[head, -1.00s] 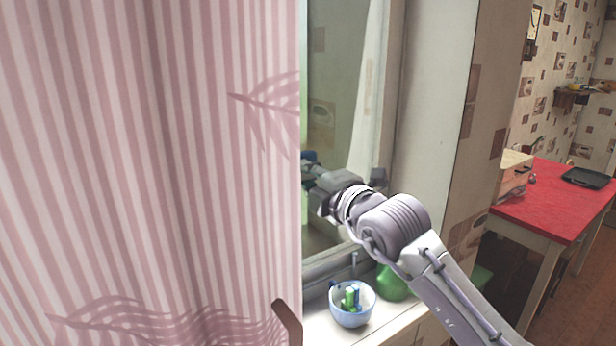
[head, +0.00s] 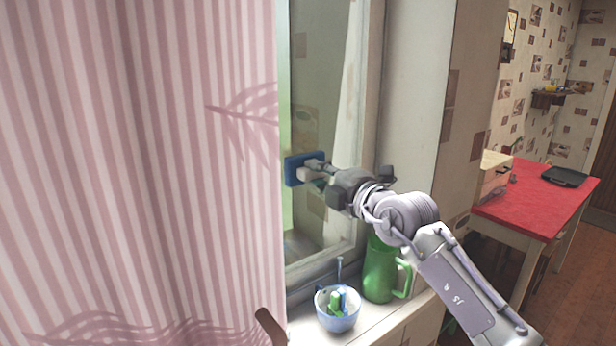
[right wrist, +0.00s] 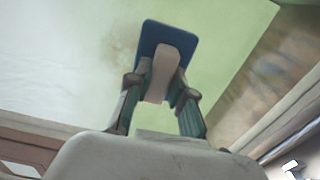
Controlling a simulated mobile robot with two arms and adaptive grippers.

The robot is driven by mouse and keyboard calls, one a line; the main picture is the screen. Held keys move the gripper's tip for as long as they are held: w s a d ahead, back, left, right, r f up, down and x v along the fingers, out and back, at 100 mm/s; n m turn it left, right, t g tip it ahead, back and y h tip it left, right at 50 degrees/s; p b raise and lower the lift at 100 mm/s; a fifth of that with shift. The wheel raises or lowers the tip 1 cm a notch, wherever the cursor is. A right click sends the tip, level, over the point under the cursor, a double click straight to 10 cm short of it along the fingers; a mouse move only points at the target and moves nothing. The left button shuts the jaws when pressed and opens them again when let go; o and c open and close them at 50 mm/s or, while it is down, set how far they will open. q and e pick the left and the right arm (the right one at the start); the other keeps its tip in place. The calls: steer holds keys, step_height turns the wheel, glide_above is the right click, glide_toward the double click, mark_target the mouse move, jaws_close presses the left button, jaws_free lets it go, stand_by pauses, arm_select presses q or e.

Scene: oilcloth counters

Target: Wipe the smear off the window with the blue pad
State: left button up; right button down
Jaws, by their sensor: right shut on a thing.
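The blue pad (head: 291,171) is upright in front of the window (head: 318,120). It also shows in the right wrist view (right wrist: 149,36), with a pale grip block (right wrist: 162,74) on its back. My right gripper (head: 319,176) is shut on this grip block, its two fingers on either side of it. A faint brownish smear (right wrist: 122,52) shows on the glass just left of the pad in the right wrist view. The pad may cover part of it. I cannot tell whether the pad touches the glass. My left gripper is not in view.
A pink striped curtain (head: 140,150) hides the left part of the window. On the sill below my right arm stand a blue-white bowl (head: 337,318) with small items and a green jug (head: 379,270). A red table (head: 540,196) is at the right.

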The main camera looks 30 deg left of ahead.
mark_target(296, 164)
steer(key=r+p, duration=0.1)
steer(key=p, duration=0.2)
steer(key=w+r+p, duration=0.1)
steer(key=p, duration=0.3)
steer(key=shift+w+d+r, duration=0.1)
steer(key=shift+w+d, duration=0.2)
steer(key=shift+s+a+p, duration=0.15)
steer(key=shift+s+p, duration=0.15)
steer(key=shift+p, duration=0.1)
steer(key=p, duration=0.1)
steer(key=s+p, duration=0.1)
steer(key=shift+a+p, duration=0.2)
steer(key=shift+p, duration=0.15)
steer(key=s+p, duration=0.1)
steer(key=p, duration=0.1)
steer(key=s+p, duration=0.1)
steer(key=p, duration=0.1)
steer(key=shift+a, duration=0.4)
steer(key=shift+s+a+f+p, duration=0.1)
steer(key=shift+s+f+p, duration=0.15)
steer(key=shift+p, duration=0.3)
